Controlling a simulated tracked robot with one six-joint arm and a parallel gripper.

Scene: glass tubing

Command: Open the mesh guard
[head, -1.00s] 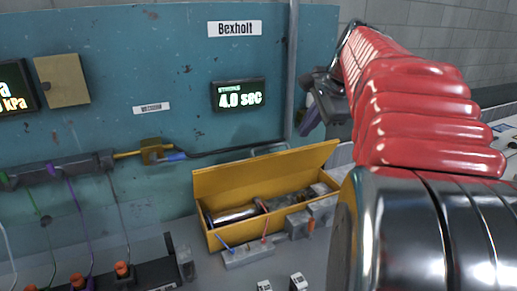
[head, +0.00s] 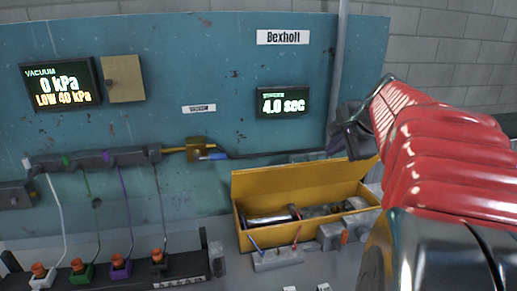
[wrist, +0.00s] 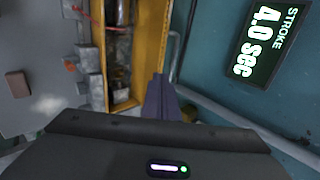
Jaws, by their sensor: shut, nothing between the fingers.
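I cannot pick out a mesh surface in either view. A yellow open-topped box (head: 300,185) stands at the foot of the blue panel, with a raised yellow panel along its back. Metal cylinder-like parts lie inside it. My gripper (head: 338,148) is in front of the blue panel, above the box's right end, at the end of my red arm. In the wrist view my gripper (wrist: 160,98) has its dark purple fingers together and empty, beside the yellow box's edge (wrist: 150,45). My gripper's dark body hides what lies below the fingers there.
A stroke display (head: 283,102) reads 4.0 sec; a vacuum display (head: 60,84) reads 0 kPa, low 40 kPa. A grey vertical pipe (head: 338,60) runs near my gripper. Coloured tubes hang from a manifold (head: 95,158) to an orange-capped rack (head: 140,270). Grey blocks (head: 278,259) stand before the box.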

